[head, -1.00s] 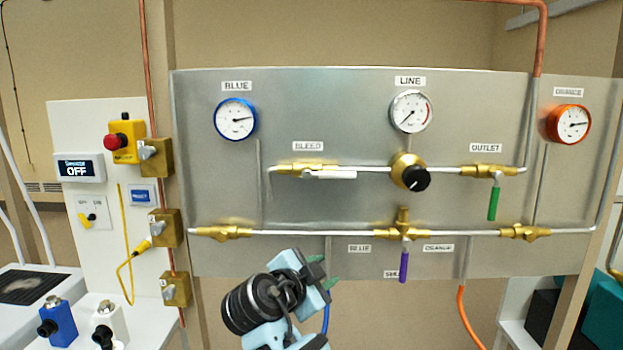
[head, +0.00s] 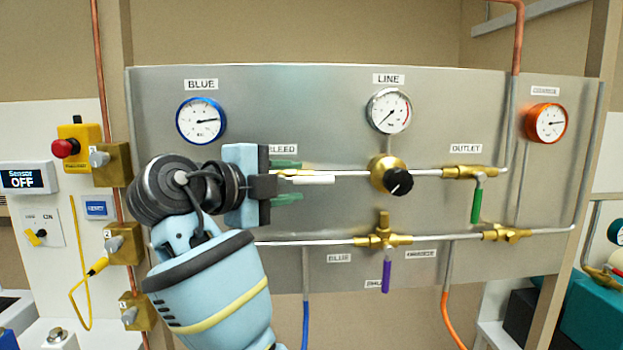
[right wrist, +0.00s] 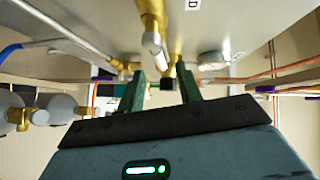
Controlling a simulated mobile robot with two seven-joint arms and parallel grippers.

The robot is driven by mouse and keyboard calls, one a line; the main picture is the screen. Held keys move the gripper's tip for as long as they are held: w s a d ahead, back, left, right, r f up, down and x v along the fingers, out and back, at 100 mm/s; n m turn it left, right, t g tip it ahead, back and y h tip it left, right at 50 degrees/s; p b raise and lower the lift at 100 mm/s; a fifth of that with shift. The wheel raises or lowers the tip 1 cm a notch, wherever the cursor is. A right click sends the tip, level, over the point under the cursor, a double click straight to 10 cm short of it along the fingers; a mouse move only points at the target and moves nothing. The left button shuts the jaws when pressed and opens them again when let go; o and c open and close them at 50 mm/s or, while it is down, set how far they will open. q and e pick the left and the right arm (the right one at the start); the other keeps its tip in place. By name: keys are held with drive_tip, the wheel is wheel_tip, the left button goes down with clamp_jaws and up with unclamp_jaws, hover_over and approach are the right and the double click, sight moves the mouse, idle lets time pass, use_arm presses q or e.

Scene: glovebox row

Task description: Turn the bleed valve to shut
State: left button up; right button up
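The bleed valve's white lever (head: 314,180) lies level, along the pipe, just below the brass valve body (head: 296,172). The gripper hides the left part of the valve and the first letter of the BLEED label (head: 285,149). My right gripper (head: 289,181) is open, its green fingers one above the other, at the left end of the lever in the head view. In the right wrist view, the gripper (right wrist: 161,91) shows a gap between its fingers, and the white lever (right wrist: 153,43) shows beyond them. Contact cannot be told. My left gripper is not in view.
The black-knobbed regulator (head: 391,178) is right of the bleed valve. The green outlet lever (head: 476,205) and purple selector lever (head: 386,275) hang down. The blue gauge (head: 201,120) is above the gripper. A left board holds the red stop button (head: 65,148).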

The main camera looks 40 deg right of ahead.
sight(309, 181)
drive_tip(key=shift+p+x, duration=0.4)
drive_tip(key=shift+x, duration=2.65)
clamp_jaws()
